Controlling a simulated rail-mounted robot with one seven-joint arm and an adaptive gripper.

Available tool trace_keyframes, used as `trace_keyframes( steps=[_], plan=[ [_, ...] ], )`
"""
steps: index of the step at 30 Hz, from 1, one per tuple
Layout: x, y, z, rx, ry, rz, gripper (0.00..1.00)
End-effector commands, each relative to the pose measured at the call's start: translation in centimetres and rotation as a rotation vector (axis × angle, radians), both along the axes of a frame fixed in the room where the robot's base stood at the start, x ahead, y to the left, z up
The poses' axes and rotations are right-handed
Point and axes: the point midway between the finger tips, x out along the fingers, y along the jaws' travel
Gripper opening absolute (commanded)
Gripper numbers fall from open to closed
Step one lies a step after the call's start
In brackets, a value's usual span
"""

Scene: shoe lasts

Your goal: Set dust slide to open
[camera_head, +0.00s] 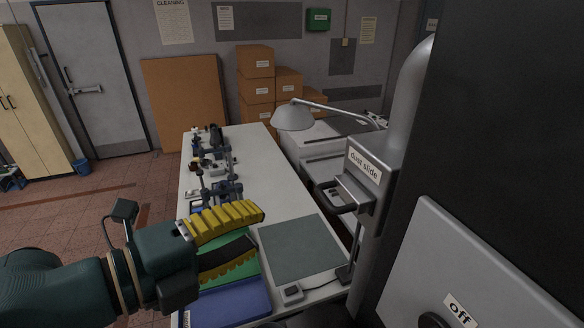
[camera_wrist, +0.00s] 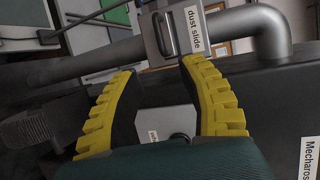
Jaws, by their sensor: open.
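The dust slide (camera_head: 364,170) is a grey metal housing with a white label on a thick grey pipe, at the right of the head view. A flat plate with a dark handle (camera_head: 335,197) sticks out from its left side. In the wrist view the dust slide (camera_wrist: 190,32) is at the top middle, beyond the fingertips, with the handle (camera_wrist: 161,36) between them in the picture. My gripper (camera_head: 258,228) has yellow ribbed fingers, spread apart and empty. It is left of the handle and apart from it. Both fingers also show in the wrist view (camera_wrist: 160,68).
A long white table (camera_head: 262,170) carries several clamp-like devices, a grey mat (camera_head: 299,248) and a blue tray (camera_head: 235,304). A desk lamp (camera_head: 293,117) stands behind the slide. A grey panel (camera_head: 475,265) with a dark knob labelled "off" is at the lower right.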

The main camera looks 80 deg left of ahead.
Motion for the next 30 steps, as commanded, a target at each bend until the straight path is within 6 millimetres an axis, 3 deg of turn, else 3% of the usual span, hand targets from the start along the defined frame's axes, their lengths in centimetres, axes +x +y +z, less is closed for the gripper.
trace_keyframes(
  steps=[5,21,30],
  plan=[
    [1.0,0.6,-0.1,0.009,0.008,-0.006,0.41],
    [11.6,6.5,-2.5,0.007,0.009,-0.005,0.41],
    [13.8,8.0,-3.3,0.01,0.008,0.0,0.41]
  ],
)
